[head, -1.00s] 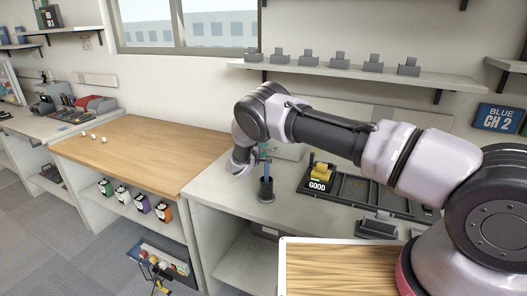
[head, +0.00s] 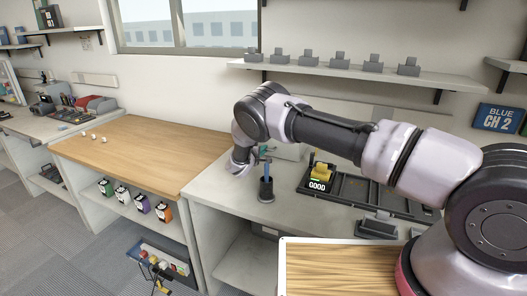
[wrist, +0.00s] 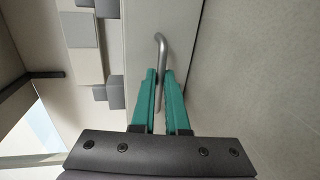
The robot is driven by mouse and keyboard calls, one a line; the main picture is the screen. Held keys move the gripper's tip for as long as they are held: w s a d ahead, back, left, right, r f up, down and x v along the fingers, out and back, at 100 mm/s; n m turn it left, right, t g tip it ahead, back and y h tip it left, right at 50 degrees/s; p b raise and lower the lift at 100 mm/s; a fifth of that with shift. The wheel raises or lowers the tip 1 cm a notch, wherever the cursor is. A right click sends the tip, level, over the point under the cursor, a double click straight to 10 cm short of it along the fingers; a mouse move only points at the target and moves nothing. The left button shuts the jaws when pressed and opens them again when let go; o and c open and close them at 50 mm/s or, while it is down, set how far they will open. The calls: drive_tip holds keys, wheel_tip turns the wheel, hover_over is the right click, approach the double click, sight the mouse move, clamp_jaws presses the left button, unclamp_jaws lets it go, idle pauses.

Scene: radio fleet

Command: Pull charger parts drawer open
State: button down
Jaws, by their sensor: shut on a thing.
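In the wrist view, the teal fingers of my gripper (wrist: 160,78) are closed around a silver bar handle (wrist: 160,42). The bent end of the handle shows beyond the fingertips. The handle stands against a light grey front panel (wrist: 140,22), which I take to be the charger parts drawer. In the head view, a small patch of teal at my gripper (head: 264,152) shows beside a pale box (head: 288,152) at the back of the grey bench. My arm covers part of that area, and I cannot tell there how far the drawer is out.
A dark cup with a blue item (head: 266,188) stands on the bench close to my gripper. To the right are a black tray (head: 345,188), a yellow device with a GOOD sign (head: 320,174) and a grey stand (head: 378,225). A shelf (head: 400,78) hangs above.

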idle(0.8)
drive_tip(key=f+v, duration=0.1)
drive_tip(key=v, duration=0.7)
drive_tip(key=f+v, duration=0.1)
drive_tip(key=v, duration=0.4)
drive_tip(key=shift+s+a+f, duration=0.1)
drive_tip(key=shift+s+f, duration=0.25)
drive_tip(key=c, duration=1)
unclamp_jaws()
drive_tip(key=shift+o, duration=0.2)
drive_tip(key=v, duration=1)
drive_tip(key=shift+s+a, duration=0.1)
drive_tip(key=shift+s, duration=0.25)
drive_tip(key=shift+r, duration=0.1)
